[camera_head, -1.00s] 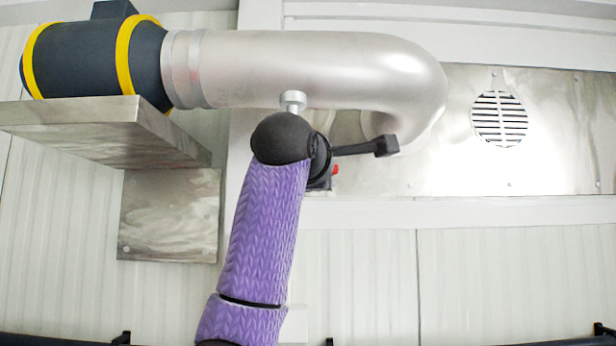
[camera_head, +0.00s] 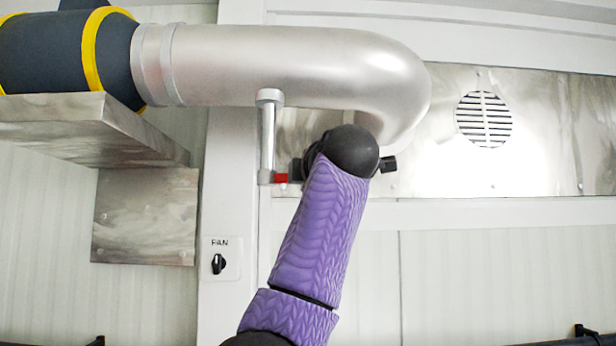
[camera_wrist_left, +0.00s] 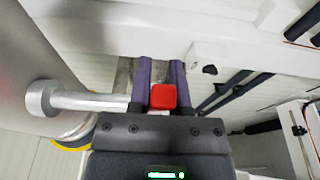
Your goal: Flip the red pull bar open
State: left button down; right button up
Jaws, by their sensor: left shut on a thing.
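The red pull bar's red end (camera_head: 280,178) shows in the head view at the foot of an upright silver rod (camera_head: 267,140), below the large silver pipe. My left gripper (camera_head: 300,168) is beside it on the right, partly hidden behind my black wrist. In the left wrist view the red block (camera_wrist_left: 163,96) sits between the two purple fingers of my left gripper (camera_wrist_left: 161,68), near their base. The gripper is shut on it. The silver rod with its round cap lies just left of the fingers there. My right gripper is not in view.
The curved silver pipe (camera_head: 290,65) runs above my gripper. A metal ledge (camera_head: 90,130) juts out at the left. A fan switch (camera_head: 219,263) is on the white post. A round vent (camera_head: 484,119) is on the metal panel at right.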

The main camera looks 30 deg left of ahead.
pick_arm(q)
jog(key=shift+r, duration=0.1)
dwell(0.6)
jog(key=c, duration=0.8)
grip_release()
jog(key=shift+c, duration=0.2)
jog(key=shift+o, duration=1.4)
jog(key=shift+w+a, duration=0.15)
jog(key=shift+w, duration=0.2)
jog(key=b+v, duration=0.4)
jog(key=v, duration=0.6)
jog(key=shift+b, duration=0.35)
